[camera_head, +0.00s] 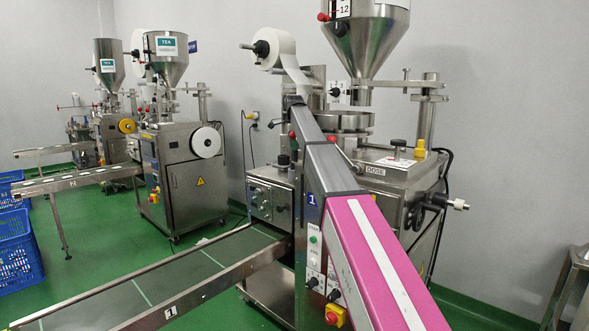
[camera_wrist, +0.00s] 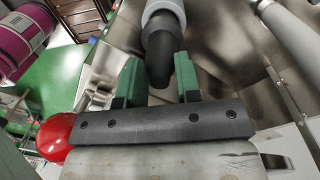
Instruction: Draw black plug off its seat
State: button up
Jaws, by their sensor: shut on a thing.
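In the wrist view, my gripper (camera_wrist: 158,72) has two green fingers on either side of a black plug (camera_wrist: 160,68). The jaws are shut on the plug. The plug tapers toward the dark gripper bar, and a pale grey collar (camera_wrist: 163,12) sits at its far end, by the top edge. I cannot tell whether the plug is seated or free. In the head view, my pink and grey arm reaches up to the front machine (camera_head: 270,190), and its end hides the fingers and the plug.
A red ball (camera_wrist: 57,138) is close to the left of the gripper bar. In the head view, a steel hopper (camera_head: 368,42) and a white paper roll (camera_head: 275,48) stand above the machine. A conveyor (camera_head: 205,262) runs out to the lower left.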

jog(key=shift+r, duration=2.4)
